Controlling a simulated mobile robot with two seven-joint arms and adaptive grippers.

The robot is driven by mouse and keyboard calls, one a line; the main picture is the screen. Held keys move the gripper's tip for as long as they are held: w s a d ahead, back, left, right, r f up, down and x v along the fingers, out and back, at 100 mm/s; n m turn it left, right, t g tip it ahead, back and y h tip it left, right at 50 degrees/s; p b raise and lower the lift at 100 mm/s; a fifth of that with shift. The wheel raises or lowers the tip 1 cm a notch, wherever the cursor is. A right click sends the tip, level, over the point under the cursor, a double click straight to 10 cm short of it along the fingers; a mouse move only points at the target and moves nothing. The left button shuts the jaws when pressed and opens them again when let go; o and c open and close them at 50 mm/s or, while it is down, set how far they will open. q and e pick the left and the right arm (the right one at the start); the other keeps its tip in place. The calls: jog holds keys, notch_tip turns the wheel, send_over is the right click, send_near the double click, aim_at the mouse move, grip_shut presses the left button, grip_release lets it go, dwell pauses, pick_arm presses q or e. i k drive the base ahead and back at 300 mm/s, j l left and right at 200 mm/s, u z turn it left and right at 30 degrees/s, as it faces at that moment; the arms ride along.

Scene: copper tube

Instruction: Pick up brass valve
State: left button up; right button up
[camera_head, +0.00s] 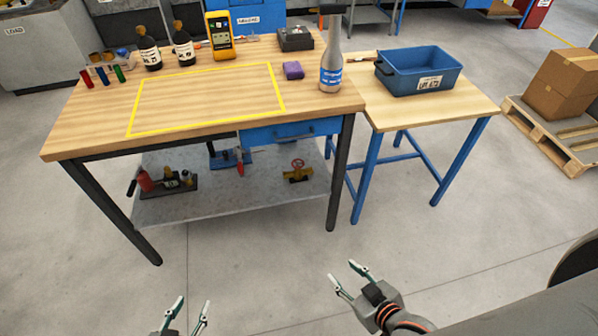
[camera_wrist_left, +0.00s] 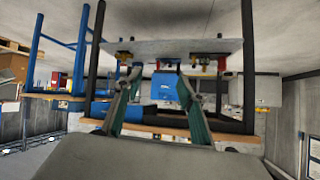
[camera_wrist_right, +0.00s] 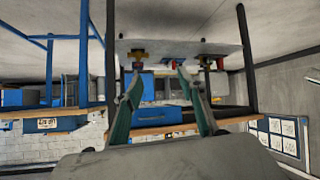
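The brass valve (camera_head: 298,172), with a red round handle, stands on the right part of the workbench's lower grey shelf (camera_head: 240,195). It also shows upside down in the left wrist view (camera_wrist_left: 124,56) and in the right wrist view (camera_wrist_right: 138,55). My left gripper (camera_head: 190,303) is open and empty at the bottom of the head view, well in front of the bench. My right gripper (camera_head: 344,272) is open and empty, to the right and in front of the shelf. Both are far from the valve and touch nothing.
A blue tool (camera_head: 230,158) and a dark tray with red items (camera_head: 165,182) share the shelf. Bench legs (camera_head: 340,175) and a blue drawer (camera_head: 290,133) bound it. A side table with a blue bin (camera_head: 400,82) stands right. The floor in front is clear.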

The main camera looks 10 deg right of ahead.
aim_at(298, 176)
jog(key=u, duration=0.3)
jog(key=l+u, duration=0.3)
jog(key=l, duration=0.2)
jog(key=l+u, duration=0.3)
jog(key=l, duration=0.15)
jog(key=k+l+u, duration=0.1)
jog(key=l+u, duration=0.15)
jog(key=l, duration=0.75)
jog(key=k+l, duration=0.1)
jog(key=l, duration=1.1)
jog(key=k+l, duration=0.15)
jog(key=l, duration=0.45)
